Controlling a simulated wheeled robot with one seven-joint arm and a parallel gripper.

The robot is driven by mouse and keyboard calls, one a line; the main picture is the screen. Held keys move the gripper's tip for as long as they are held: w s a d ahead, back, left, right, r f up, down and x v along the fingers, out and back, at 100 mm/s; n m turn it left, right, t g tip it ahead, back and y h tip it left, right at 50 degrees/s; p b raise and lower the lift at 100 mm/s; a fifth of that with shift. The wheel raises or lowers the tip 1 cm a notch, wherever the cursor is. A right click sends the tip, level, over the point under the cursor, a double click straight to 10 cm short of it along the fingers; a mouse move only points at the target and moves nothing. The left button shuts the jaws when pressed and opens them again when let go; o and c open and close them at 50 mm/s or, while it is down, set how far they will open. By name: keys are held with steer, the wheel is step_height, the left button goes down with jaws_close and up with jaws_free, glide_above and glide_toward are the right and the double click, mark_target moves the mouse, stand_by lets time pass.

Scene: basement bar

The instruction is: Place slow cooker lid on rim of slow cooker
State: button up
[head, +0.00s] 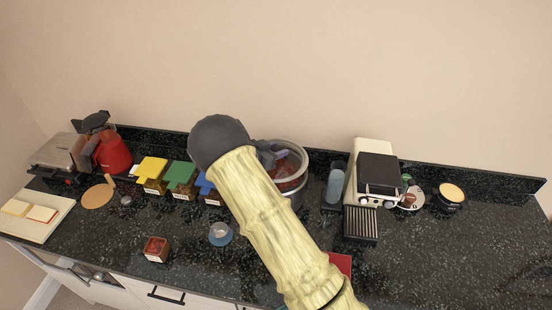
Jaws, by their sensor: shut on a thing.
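The slow cooker (299,186) stands on the dark counter near the back wall, right of the colored-lid containers. It is round with a pale rim, and reddish contents show inside. My gripper (272,154) is dark and partly hidden behind my arm, at the left part of the slow cooker's opening. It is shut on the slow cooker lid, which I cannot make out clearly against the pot. Whether the lid touches the rim cannot be told. My arm hides the cooker's left side.
Right of the cooker stand a blue-grey cup (335,183) and a cream and black machine (377,174). Left are containers with yellow (152,168) and green (181,174) lids and a red kettle (113,153). A small red-brown box (156,249) sits at the front edge. The right counter is mostly clear.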

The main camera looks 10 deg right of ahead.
steer(key=shift+f+p, duration=0.75)
steer(key=shift+f, duration=1.25)
steer(key=shift+f, duration=0.2)
steer(key=o, duration=1.3)
steer(key=shift+c, duration=0.2)
